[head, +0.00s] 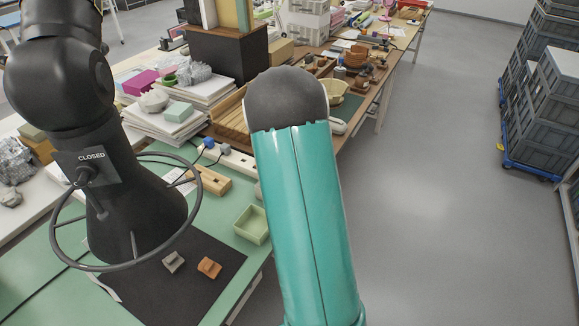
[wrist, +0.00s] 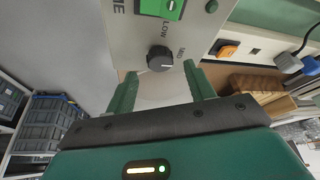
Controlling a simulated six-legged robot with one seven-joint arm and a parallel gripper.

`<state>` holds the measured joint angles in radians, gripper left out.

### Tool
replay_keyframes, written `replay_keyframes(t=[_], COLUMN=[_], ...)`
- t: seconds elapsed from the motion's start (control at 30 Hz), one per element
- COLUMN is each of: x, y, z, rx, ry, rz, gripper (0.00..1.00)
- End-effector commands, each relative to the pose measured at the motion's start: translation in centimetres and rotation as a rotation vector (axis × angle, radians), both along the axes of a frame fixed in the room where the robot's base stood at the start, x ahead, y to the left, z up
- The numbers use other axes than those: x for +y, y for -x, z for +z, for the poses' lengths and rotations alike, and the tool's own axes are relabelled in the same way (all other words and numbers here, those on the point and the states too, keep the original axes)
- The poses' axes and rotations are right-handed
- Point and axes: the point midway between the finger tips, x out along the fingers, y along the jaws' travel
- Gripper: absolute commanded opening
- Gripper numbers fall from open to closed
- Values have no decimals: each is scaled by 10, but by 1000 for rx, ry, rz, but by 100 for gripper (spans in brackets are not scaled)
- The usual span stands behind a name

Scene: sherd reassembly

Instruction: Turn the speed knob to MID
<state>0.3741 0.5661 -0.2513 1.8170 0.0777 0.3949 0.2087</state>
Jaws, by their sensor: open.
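The speed knob (wrist: 160,58) is a dark round knob on a light grey panel (wrist: 130,45) in the wrist view. The words LOW and MID are printed beside it, with LOW above and MID to its right. A pale mark shows on the knob, but I cannot tell clearly which word it points to. My gripper (wrist: 160,71) is open, with one green finger on each side below the knob. The knob lines up with the gap between the fingertips, and no contact is visible. The head view does not show the knob or the gripper fingers.
In the head view, a dark ring (head: 124,266) and a CLOSED label (head: 91,157) stand at left. A green tray (head: 251,225) and small sherds (head: 209,268) lie nearby.

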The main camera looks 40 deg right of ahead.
Motion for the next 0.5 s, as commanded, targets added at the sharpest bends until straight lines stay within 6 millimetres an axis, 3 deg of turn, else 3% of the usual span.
replay_keyframes(t=[0.3, 0.5], x=[21, 29], y=[17, 25], z=[67, 93], rx=[-4, -1], ry=[2, 0], rz=[2, 0], gripper=[54, 54])
